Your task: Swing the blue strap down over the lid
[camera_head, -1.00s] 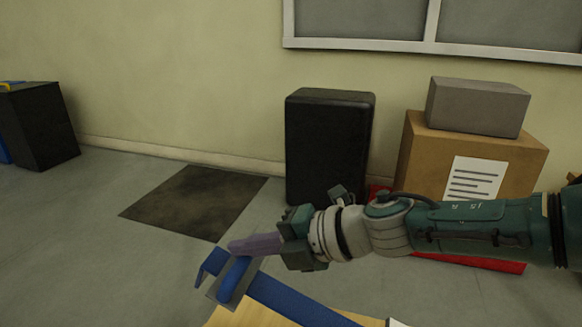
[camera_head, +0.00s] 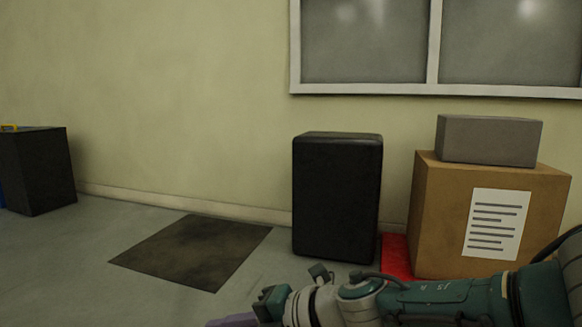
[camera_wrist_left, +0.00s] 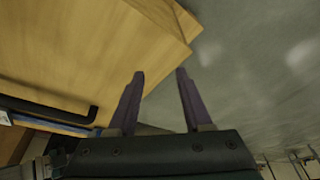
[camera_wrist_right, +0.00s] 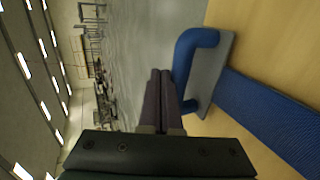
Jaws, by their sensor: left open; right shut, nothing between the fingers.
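The blue strap (camera_wrist_right: 270,118) lies along a pale wooden surface in the right wrist view. At its end is a grey plate (camera_wrist_right: 212,70) with a rounded blue handle (camera_wrist_right: 190,50). My right gripper (camera_wrist_right: 160,75) is shut and empty, its purple fingers beside the handle. In the head view its fingertips (camera_head: 225,321) show at the bottom edge; the strap is out of that view. My left gripper (camera_wrist_left: 158,75) is open and empty near a corner of a light wooden panel (camera_wrist_left: 80,45) in the left wrist view. Whether this panel is the lid, I cannot tell.
A black bar handle (camera_wrist_left: 50,112) is on the wood in the left wrist view. Farther off stand a black case (camera_head: 337,195) and a cardboard box (camera_head: 450,210) with a grey block (camera_head: 488,140) on top. A dark mat (camera_head: 190,250) lies on open floor.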

